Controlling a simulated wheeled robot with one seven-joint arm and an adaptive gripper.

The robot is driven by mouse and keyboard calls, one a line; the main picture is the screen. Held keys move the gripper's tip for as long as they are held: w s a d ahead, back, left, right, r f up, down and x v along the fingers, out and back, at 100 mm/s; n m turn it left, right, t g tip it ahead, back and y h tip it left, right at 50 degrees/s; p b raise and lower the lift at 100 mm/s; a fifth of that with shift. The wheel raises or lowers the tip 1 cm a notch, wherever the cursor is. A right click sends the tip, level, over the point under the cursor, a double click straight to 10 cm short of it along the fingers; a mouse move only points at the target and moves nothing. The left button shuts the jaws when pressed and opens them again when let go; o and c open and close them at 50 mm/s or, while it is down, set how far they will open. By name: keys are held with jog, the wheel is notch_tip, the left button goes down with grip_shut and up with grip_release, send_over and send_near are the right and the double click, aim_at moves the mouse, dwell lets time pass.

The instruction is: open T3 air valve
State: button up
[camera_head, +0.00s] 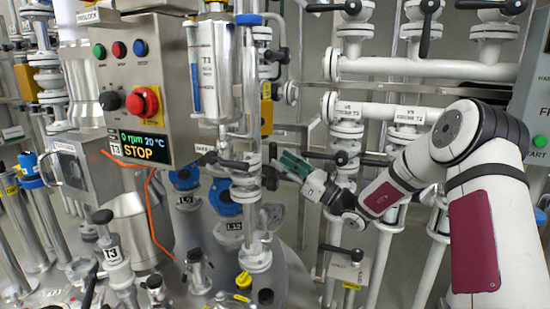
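My gripper (272,172) is in the middle of the view, at the end of my white arm coming in from the right. Its dark fingers point left towards a vertical pipe with flanges and a black-handled valve (243,168). The fingers are small and dark; I cannot tell whether they are open or touch the valve. Another T3 label is on a white fitting (112,254) at the lower left. I cannot tell which valve is the T3 air valve; small labels are unreadable.
A control box (138,85) with buttons, a red knob and a STOP display hangs at the left of the cylinder. White pipes (430,70) with black-handled valves run behind my arm. Blue-flanged ports (222,195) and several fittings crowd the vessel top below.

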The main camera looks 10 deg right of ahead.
jog(key=v, duration=0.7)
jog(key=shift+s+d+f, duration=0.15)
jog(key=shift+s+d, duration=0.05)
jog(key=shift+s, duration=0.05)
